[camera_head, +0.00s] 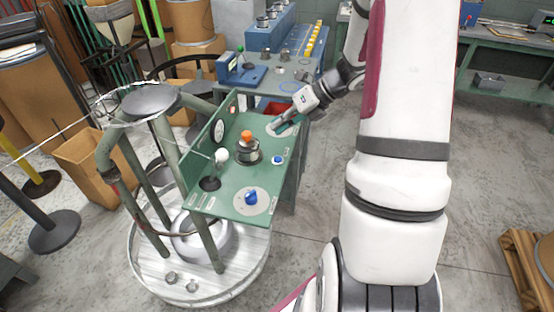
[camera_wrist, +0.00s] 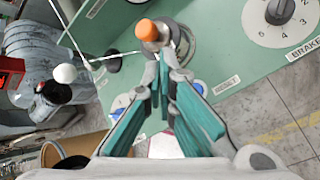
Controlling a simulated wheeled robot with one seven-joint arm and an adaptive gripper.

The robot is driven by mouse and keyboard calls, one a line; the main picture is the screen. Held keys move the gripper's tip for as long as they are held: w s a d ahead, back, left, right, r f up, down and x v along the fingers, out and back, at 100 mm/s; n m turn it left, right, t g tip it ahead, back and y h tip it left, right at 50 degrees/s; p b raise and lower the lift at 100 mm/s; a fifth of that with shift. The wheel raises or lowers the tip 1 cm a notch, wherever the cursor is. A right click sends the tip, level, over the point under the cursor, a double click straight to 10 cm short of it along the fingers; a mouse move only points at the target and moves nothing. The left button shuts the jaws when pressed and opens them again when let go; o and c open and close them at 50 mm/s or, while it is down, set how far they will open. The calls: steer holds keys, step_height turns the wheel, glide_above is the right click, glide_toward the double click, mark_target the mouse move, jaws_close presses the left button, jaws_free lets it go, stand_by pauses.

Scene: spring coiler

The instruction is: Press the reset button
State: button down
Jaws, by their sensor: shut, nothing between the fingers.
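The reset button looks to be the blue button (camera_wrist: 198,87) beside a small label reading RESET in the wrist view; my right finger partly covers its edge. A small blue button (camera_head: 278,160) also shows on the green panel (camera_head: 228,185) in the head view. My gripper (camera_head: 272,129) is shut and empty over the far right corner of the panel. In the wrist view its teal-padded fingers (camera_wrist: 166,58) come together at the tips, just below the orange-topped knob (camera_wrist: 148,30). Whether the fingertips touch anything cannot be told.
A dial (camera_wrist: 280,10) labelled BRAKE shows in the wrist view. A round metal frame (camera_head: 152,100) stands left of the panel.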

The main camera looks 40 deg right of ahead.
steer(key=b, duration=0.4)
glide_above(279, 156)
step_height(279, 156, down, 6)
steer(key=shift+r, duration=0.1)
steer(key=shift+f+b, duration=0.6)
steer(key=shift+f, duration=0.4)
steer(key=shift+s+f, duration=0.1)
stand_by(0.3)
steer(key=shift+f, duration=0.3)
steer(key=shift+f+b, duration=0.35)
steer(key=shift+f, duration=0.05)
stand_by(0.6)
steer(key=shift+r, duration=0.15)
steer(key=shift+r+p, duration=0.7)
steer(key=shift+p, duration=0.1)
